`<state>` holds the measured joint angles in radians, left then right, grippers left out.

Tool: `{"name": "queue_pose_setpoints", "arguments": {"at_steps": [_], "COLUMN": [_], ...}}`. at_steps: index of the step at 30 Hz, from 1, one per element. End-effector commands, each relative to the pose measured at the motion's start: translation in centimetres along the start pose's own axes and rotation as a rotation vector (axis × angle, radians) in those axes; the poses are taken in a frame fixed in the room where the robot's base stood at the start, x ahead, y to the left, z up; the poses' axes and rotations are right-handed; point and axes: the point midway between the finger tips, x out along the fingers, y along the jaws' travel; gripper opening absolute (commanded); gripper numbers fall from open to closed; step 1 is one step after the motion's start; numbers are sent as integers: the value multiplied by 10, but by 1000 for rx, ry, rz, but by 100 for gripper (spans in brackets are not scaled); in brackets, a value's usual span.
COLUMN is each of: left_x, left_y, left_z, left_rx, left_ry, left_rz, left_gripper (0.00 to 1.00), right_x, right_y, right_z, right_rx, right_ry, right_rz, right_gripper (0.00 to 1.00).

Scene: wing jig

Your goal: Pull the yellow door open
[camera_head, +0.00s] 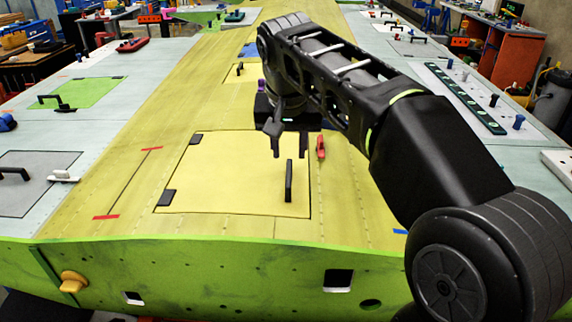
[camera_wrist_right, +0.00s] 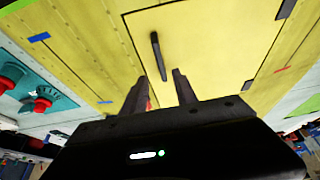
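The yellow door (camera_head: 232,190) is a square panel lying shut in the wing's yellow surface, with two dark hinges on its left side. Its black bar handle (camera_head: 289,181) stands near the right edge. My right gripper (camera_head: 289,155) is open and empty, above the door and a little beyond the handle. In the right wrist view the handle (camera_wrist_right: 158,57) shows ahead of the two spread fingers (camera_wrist_right: 158,82), apart from them, on the yellow door (camera_wrist_right: 210,45). My left gripper is not in view.
A red clamp-like piece (camera_head: 321,147) stands just right of the door. A grey panel with a handle (camera_head: 35,180) and a green panel (camera_head: 85,93) lie to the left. The green front edge (camera_head: 230,275) of the wing is nearest me.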

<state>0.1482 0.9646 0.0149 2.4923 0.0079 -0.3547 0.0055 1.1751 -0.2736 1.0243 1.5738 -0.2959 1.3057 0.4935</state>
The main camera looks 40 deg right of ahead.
Motion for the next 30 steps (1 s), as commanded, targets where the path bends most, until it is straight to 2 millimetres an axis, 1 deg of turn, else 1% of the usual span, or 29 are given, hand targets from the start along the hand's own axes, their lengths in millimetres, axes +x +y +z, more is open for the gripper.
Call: {"name": "queue_pose_setpoints", "arguments": {"at_steps": [5,8,15,19,23,30], "left_x": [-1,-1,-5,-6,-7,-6], "left_y": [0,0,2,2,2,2], "left_z": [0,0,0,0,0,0], "left_rx": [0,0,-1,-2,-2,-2], "left_ry": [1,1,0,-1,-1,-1], "left_rz": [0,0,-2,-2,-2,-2], "left_gripper": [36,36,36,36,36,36], "right_x": [8,19,56,72,78,78], "right_y": [0,1,1,1,0,0], "right_z": [0,0,0,0,0,0], "right_rx": [0,1,1,1,1,0], "right_ry": [-2,-3,-4,-4,-1,0], "right_rz": [1,2,1,2,0,0], "right_gripper": [35,35,35,35,35,35]}}
